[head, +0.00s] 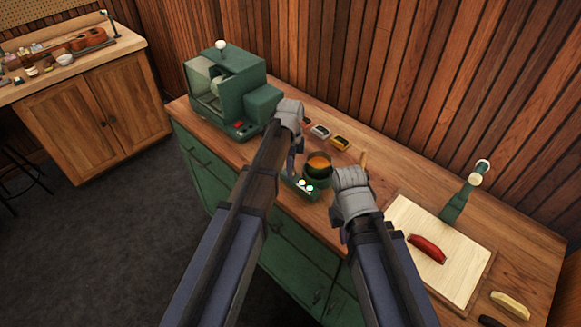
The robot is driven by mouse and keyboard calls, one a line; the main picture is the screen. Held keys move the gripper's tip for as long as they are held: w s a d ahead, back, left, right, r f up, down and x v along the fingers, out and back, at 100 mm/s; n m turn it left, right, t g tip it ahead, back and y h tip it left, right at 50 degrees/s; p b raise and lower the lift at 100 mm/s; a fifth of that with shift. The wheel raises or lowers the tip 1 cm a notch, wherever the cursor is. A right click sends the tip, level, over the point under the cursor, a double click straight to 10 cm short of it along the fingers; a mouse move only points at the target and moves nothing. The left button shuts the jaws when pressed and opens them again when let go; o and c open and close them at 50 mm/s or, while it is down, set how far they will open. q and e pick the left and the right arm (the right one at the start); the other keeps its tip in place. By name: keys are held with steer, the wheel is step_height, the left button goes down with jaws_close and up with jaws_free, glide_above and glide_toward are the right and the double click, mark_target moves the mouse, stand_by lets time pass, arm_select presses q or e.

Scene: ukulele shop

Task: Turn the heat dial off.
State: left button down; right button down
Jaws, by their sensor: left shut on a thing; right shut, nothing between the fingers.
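A small green heater (303,188) stands on the wooden counter, with a dark round pot (317,174) of orange content on it. Two bright white spots show on its low front panel. My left gripper (291,168) reaches down to the left end of this panel. Its dark fingers are shut on what appears to be the heat dial, which they hide, so its setting cannot be read. My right gripper (352,192) is shut and empty, just right of the pot; its fingertips are mostly hidden behind its grey wrist.
A green machine (232,92) stands at the counter's left end. Several small coloured pieces (320,131) lie behind the pot. A pale board (410,215) with a red piece (427,248) and a green stand (456,203) are at the right. A wooden cabinet (92,115) stands far left.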

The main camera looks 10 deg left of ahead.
arm_select(q)
steer(key=shift+n, duration=0.3)
steer(key=n, duration=0.4)
steer(key=shift+n, duration=0.4)
steer(key=n, duration=0.9)
steer(key=shift+n, duration=3)
steer(key=c, duration=0.6)
jaws_free()
